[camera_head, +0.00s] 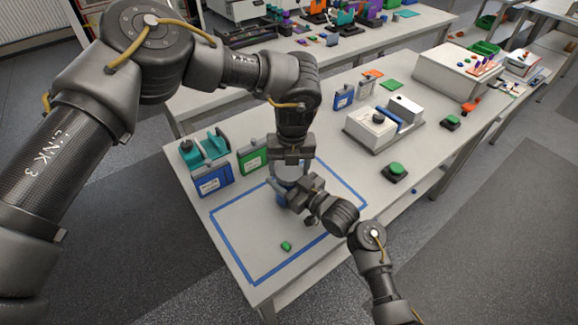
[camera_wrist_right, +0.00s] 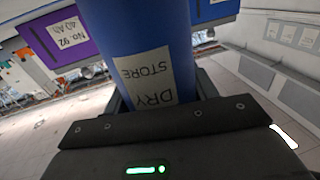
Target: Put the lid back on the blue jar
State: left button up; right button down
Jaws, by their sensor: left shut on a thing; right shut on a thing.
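The blue jar (camera_wrist_right: 140,50), labelled "DRY STORE", stands between the jaws of my right gripper (camera_wrist_right: 155,105) in the right wrist view. In the head view only a small blue part of the jar (camera_head: 281,199) shows beside my right gripper (camera_head: 290,192), which is shut on it. My left gripper (camera_head: 291,160) points down directly above the jar, shut on a pale grey round piece (camera_head: 289,172) that looks like the lid. The grippers hide the contact, so I cannot tell whether the lid touches the jar.
Blue tape (camera_head: 232,261) outlines an area around the jar, with a small green piece (camera_head: 286,246) inside. A blue box (camera_head: 212,181) and a green box (camera_head: 252,158) stand at the left. A white device (camera_head: 375,129) and a green button (camera_head: 396,169) are to the right.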

pick_arm(q)
jog(key=o, duration=1.1)
jog(key=shift+s+d+r, duration=0.1)
jog(key=shift+s+r, duration=0.05)
jog(key=shift+r, duration=2.15)
jog(key=shift+c, duration=0.3)
jog(key=shift+r+n, duration=0.35)
jog(key=shift+n, duration=0.15)
notch_tip(320, 180, up, 3)
jog(key=n, duration=0.5)
jog(key=shift+d+f, duration=0.1)
jog(key=shift+f, duration=0.05)
